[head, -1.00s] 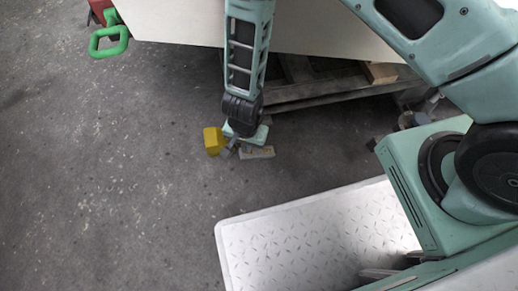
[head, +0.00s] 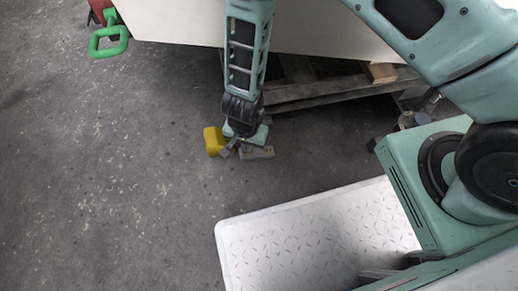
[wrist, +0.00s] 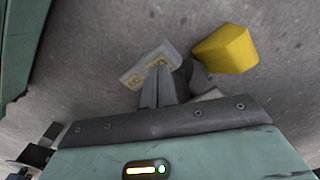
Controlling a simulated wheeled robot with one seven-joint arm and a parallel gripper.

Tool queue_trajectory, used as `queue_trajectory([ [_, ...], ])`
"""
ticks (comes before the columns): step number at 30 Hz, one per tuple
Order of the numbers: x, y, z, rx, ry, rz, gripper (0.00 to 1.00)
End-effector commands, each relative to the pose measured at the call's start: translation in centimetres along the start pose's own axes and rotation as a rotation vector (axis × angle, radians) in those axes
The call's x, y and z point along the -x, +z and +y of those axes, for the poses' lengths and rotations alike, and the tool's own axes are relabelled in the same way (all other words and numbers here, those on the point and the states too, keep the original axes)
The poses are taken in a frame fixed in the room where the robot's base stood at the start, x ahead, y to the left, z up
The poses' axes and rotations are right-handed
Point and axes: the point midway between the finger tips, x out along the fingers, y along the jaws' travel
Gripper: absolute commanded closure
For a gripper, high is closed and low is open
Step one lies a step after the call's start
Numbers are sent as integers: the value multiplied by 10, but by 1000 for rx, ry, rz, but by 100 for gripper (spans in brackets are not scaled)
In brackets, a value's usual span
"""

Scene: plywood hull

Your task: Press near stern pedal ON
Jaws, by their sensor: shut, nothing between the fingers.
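A low floor unit stands below the pale hull. A yellow block (head: 213,141) is at its left, and a pale plate with small yellowish labels (head: 262,153) is at its right. In the wrist view the yellow block (wrist: 227,50) is at upper right and the labelled plate (wrist: 150,64) at upper middle. My gripper (head: 233,150) points down at this unit, between the block and the plate. Its shut, empty fingers (wrist: 160,72) overlap the plate's lower edge in the wrist view. I cannot tell if they touch it. My gripper hides the unit's middle.
The pale hull (head: 180,20) spans the top, with a wooden pallet-like support (head: 310,92) under it. A green handle (head: 108,42) is at upper left. A white textured platform (head: 300,235) lies at lower right. The grey floor at left is clear.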

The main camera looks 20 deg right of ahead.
Motion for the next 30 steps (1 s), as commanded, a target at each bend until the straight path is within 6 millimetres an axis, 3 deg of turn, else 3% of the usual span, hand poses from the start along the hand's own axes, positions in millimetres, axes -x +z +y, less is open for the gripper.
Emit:
queue_trajectory([
  [30,-15,0,0,0,0,0,100],
])
